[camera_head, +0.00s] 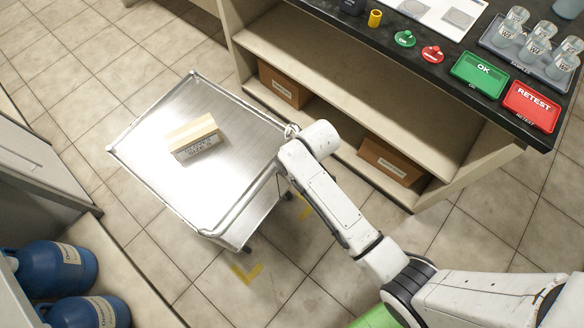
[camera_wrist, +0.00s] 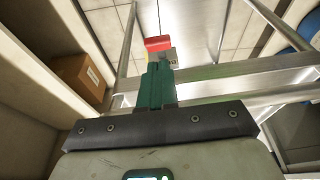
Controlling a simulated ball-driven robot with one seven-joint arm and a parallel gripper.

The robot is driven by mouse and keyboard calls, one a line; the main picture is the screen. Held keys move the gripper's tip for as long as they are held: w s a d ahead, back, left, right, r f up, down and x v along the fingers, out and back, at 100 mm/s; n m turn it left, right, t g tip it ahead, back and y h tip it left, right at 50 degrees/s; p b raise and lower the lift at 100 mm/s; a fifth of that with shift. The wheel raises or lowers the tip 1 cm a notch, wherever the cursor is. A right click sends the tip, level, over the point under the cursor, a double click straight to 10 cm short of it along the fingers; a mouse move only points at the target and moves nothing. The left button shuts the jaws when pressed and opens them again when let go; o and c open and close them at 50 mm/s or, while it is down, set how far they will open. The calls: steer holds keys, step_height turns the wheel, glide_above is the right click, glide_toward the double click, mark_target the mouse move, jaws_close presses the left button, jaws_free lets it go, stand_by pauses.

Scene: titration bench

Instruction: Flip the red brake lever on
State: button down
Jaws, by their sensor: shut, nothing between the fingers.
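In the wrist view the red brake lever (camera_wrist: 158,43) shows as a small red block just beyond the fingertips, in front of a grey plate with a label. My gripper (camera_wrist: 157,70) has its green fingers together with nothing between them. Its tips line up with the lever's lower edge; I cannot tell whether they touch it. The lever seems to be on the metal cart (camera_head: 150,165). In the head view my arm reaches to the cart's right side and hides the lever and my gripper.
A labelled box (camera_head: 195,136) lies on the cart top. The bench (camera_head: 390,60) with open shelves stands behind and right, holding cardboard boxes (camera_head: 284,84). Blue containers (camera_head: 58,268) stand at lower left. Floor is free left of and before the cart.

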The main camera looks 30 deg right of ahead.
steer(key=shift+x, duration=2.45)
steer(key=shift+f+b, duration=0.1)
steer(key=shift+b, duration=0.35)
